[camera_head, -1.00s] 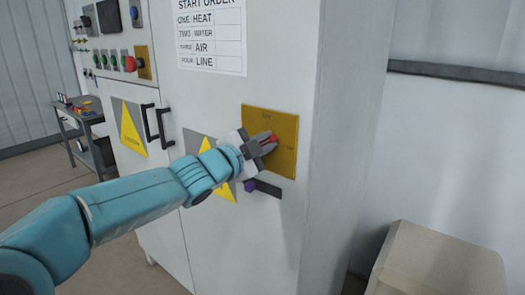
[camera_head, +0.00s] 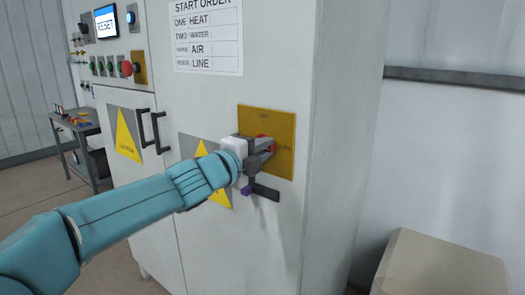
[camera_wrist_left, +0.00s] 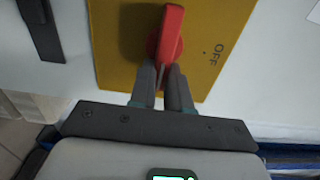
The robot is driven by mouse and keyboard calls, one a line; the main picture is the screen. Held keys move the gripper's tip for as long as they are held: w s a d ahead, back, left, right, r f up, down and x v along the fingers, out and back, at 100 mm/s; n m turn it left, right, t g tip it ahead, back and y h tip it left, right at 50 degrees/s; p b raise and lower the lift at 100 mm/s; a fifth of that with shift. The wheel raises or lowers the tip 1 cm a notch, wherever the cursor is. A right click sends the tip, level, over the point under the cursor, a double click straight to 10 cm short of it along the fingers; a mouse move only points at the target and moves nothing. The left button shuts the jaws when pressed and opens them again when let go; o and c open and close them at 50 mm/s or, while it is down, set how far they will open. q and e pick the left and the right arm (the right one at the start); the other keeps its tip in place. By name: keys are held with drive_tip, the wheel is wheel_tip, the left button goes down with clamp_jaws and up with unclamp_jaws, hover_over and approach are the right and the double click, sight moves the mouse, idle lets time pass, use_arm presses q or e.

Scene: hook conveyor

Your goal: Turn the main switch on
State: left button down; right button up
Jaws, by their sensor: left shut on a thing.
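The main switch is a red handle (camera_wrist_left: 170,32) on a yellow plate (camera_head: 283,135) on the front of the grey cabinet. In the left wrist view the plate (camera_wrist_left: 120,50) carries the printed word OFF to the right of the handle. My left gripper (camera_head: 266,147) is at the plate. In the left wrist view its two fingers (camera_wrist_left: 167,78) are shut on the lower end of the red handle. In the head view the gripper hides most of the handle. My right gripper is not in view.
A display (camera_head: 106,22) reading RESET sits above a row of buttons at the upper left. A START ORDER sheet (camera_head: 207,38) is above the switch plate. Black door handles (camera_head: 154,130) stick out at the left. A beige box (camera_head: 440,265) stands at the lower right.

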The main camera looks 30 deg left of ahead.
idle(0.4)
use_arm(q)
drive_tip(key=c, duration=1.1)
unclamp_jaws()
drive_tip(key=shift+s+a+p, duration=0.2)
drive_tip(key=shift+s+p, duration=0.15)
drive_tip(key=shift+s, duration=2.35)
drive_tip(key=shift+s+a+p, duration=0.2)
drive_tip(key=shift+s+p, duration=0.2)
drive_tip(key=shift+s, duration=2.35)
drive_tip(key=shift+s+a+p, duration=0.2)
drive_tip(key=shift+s+p, duration=0.15)
drive_tip(key=shift+s, duration=2.35)
